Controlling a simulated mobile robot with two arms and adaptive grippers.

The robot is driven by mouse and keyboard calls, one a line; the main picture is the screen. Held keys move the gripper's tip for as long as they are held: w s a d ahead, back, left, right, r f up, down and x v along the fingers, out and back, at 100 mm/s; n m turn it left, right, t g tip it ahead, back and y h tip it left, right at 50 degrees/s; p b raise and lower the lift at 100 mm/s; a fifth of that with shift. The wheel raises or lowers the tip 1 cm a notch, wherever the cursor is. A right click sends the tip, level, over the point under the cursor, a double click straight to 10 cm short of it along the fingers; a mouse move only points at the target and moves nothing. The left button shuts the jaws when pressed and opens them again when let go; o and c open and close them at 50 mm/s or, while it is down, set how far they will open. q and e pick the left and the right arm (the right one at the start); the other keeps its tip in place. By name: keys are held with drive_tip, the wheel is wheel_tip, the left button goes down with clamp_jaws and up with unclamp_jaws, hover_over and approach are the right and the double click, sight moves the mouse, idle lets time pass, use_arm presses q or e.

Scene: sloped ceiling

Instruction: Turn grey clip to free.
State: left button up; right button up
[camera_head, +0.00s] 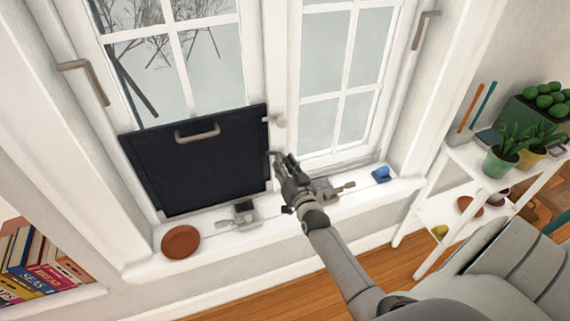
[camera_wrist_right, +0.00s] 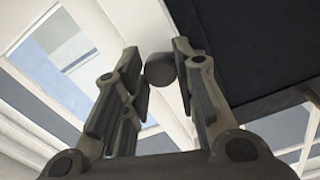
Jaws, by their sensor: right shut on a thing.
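A dark panel (camera_head: 200,165) with a light handle (camera_head: 197,133) covers the lower part of the left window. A pale clip (camera_head: 277,121) sits at the panel's upper right edge. A grey clip (camera_head: 272,154) shows lower on the same edge, partly hidden by my right gripper (camera_head: 281,161). In the right wrist view, the clip's dark round end (camera_wrist_right: 161,68) lies between the two fingers, and my right gripper (camera_wrist_right: 158,66) is shut on it. The dark panel fills the upper right of that view (camera_wrist_right: 250,40). My left gripper is not in view.
The white sill (camera_head: 215,239) carries a brown round dish (camera_head: 181,242), grey latch-like fittings (camera_head: 242,212) (camera_head: 328,189) and a blue object (camera_head: 381,174). Books (camera_head: 40,265) stand at lower left. A white shelf (camera_head: 463,160) with potted plants (camera_head: 508,150) stands at right.

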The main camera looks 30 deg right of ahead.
drive_tip(key=m+b, duration=0.1)
drive_tip(key=m, duration=1.2)
idle(0.4)
drive_tip(key=o, duration=1)
drive_tip(key=shift+o, duration=0.2)
drive_tip(key=v, duration=1.2)
drive_tip(key=shift+a, duration=0.15)
